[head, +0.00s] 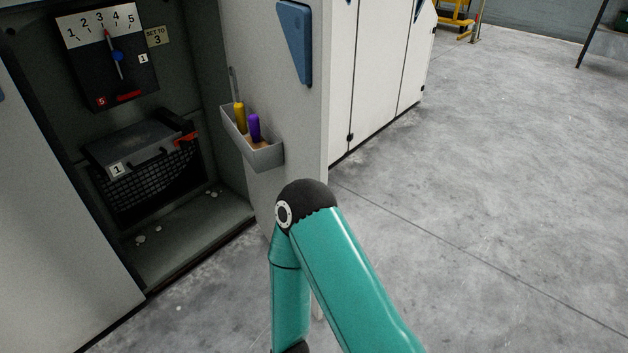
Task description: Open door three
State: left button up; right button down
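No door marked three is readable in view. White closed doors (384,62) with small black latches stand in a row beyond the near white panel (262,60). That panel carries a blue triangular plate (293,42). Left of it, an open bay holds a black dial board (107,72) labelled 1. Its red-tipped pointer (113,50) points at about 3, beside a "SET TO 3" tag (157,37). A dark lidded box (140,145) labelled 1 sits below. My teal arm comes in from the lower right and bends down out of frame; neither gripper shows.
A grey tray (262,159) on the panel holds a yellow-handled tool (239,117) and a purple-handled one (254,128). Small white bits lie on the bay floor (180,238). The concrete floor (490,180) to the right is clear. Yellow equipment (456,20) stands far back.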

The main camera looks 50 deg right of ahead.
aim_at(280, 51)
jog(key=z, duration=0.9)
jog(key=i, duration=0.4)
jog(key=u, duration=0.05)
